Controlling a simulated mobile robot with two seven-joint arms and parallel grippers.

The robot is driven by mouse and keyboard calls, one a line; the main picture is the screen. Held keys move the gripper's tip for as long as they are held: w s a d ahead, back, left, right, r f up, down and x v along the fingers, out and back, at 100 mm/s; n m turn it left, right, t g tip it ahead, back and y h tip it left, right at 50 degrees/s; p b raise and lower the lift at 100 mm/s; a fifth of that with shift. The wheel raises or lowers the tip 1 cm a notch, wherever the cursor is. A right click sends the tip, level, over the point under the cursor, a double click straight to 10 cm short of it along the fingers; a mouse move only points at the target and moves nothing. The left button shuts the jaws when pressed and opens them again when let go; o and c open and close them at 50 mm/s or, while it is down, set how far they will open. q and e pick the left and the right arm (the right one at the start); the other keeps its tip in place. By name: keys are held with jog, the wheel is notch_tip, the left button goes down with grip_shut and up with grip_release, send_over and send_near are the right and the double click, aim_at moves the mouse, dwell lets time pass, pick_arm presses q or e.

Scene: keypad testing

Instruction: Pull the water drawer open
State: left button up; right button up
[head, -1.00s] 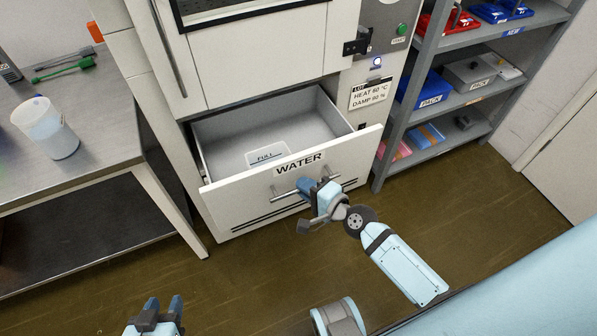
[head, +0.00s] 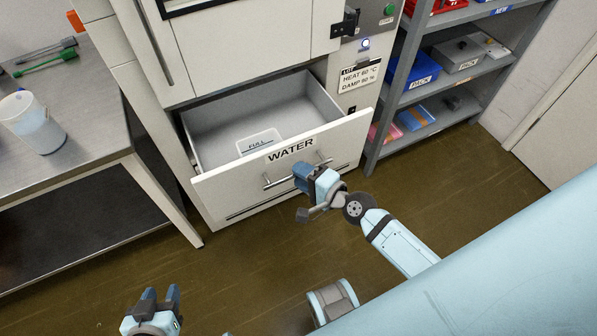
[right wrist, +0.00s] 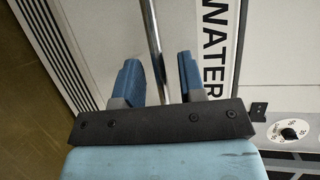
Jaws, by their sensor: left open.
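The white water drawer (head: 225,195), labelled WATER, stands pulled out from the cabinet, its grey inside in view. A metal bar handle (head: 270,182) crosses its front. My right gripper (head: 303,174) is at the handle in the head view. In the right wrist view its two blue fingers (right wrist: 158,78) are apart, with the handle bar (right wrist: 150,35) showing in the gap between them and no finger visibly pressed on it. My left gripper (head: 161,293) is open and empty low in the head view, away from the drawer.
A steel table (head: 85,140) with a clear beaker (head: 32,122) stands at left. A grey shelf rack (head: 470,85) with boxes stands right of the cabinet. The brown floor (head: 240,265) in front of the drawer is clear.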

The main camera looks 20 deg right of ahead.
jog(key=v, duration=1.2)
jog(key=shift+s+b, duration=0.25)
jog(key=shift+b, duration=0.1)
jog(key=shift+r, duration=0.1)
